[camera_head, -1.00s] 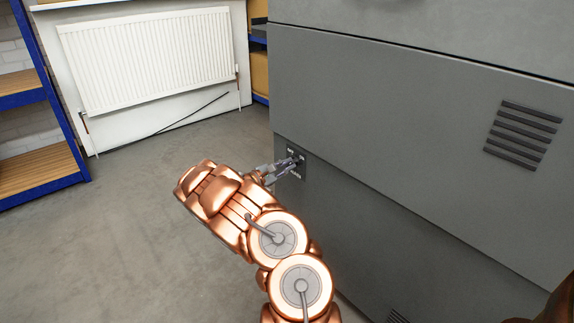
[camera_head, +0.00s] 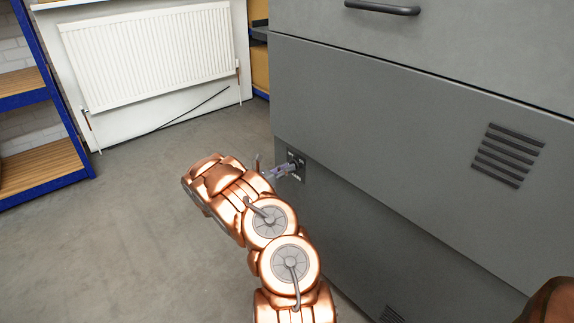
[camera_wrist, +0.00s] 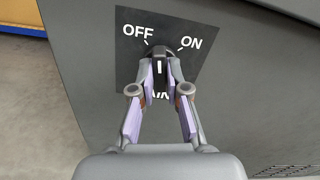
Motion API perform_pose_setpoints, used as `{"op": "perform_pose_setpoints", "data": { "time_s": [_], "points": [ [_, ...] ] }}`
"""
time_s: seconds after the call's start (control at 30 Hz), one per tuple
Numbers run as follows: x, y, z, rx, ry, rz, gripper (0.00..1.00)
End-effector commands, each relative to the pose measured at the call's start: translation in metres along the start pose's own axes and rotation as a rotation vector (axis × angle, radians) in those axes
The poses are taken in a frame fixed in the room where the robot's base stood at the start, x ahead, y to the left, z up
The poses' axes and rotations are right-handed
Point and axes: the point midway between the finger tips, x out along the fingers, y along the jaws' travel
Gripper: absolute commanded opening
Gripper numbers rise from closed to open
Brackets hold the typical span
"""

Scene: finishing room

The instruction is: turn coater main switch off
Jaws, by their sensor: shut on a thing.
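The coater main switch is a dark knob (camera_wrist: 159,52) with a white line, on a black plate (camera_wrist: 129,53) marked OFF at upper left and ON at upper right. A third word below is partly hidden by my fingers. My gripper (camera_wrist: 160,72) is shut on the knob, with one finger on each side. The white line points roughly up the picture, between the two marks; its exact setting is hard to tell. In the head view the plate (camera_head: 301,163) is small on the grey cabinet's left edge, with my gripper (camera_head: 287,171) at it.
The grey cabinet (camera_head: 400,110) fills the right side, with a dark handle (camera_head: 382,8) and a vent (camera_head: 508,155). A white radiator (camera_head: 150,52) is on the back wall. Blue-framed shelves (camera_head: 40,170) stand at left. The floor (camera_head: 120,240) between is clear.

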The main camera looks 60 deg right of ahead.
Motion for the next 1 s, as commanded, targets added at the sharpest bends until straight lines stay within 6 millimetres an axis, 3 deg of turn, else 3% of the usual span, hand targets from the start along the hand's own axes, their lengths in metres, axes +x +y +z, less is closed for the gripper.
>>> {"op": "perform_pose_setpoints", "data": {
  "time_s": [0.5,1.0],
  "points": [
    [-0.0007,0.0002,-0.0005,-0.421,0.002,-0.001,0.0],
    [0.0001,0.0004,-0.0011,-0.561,0.001,-0.002,0.0]
  ]
}}
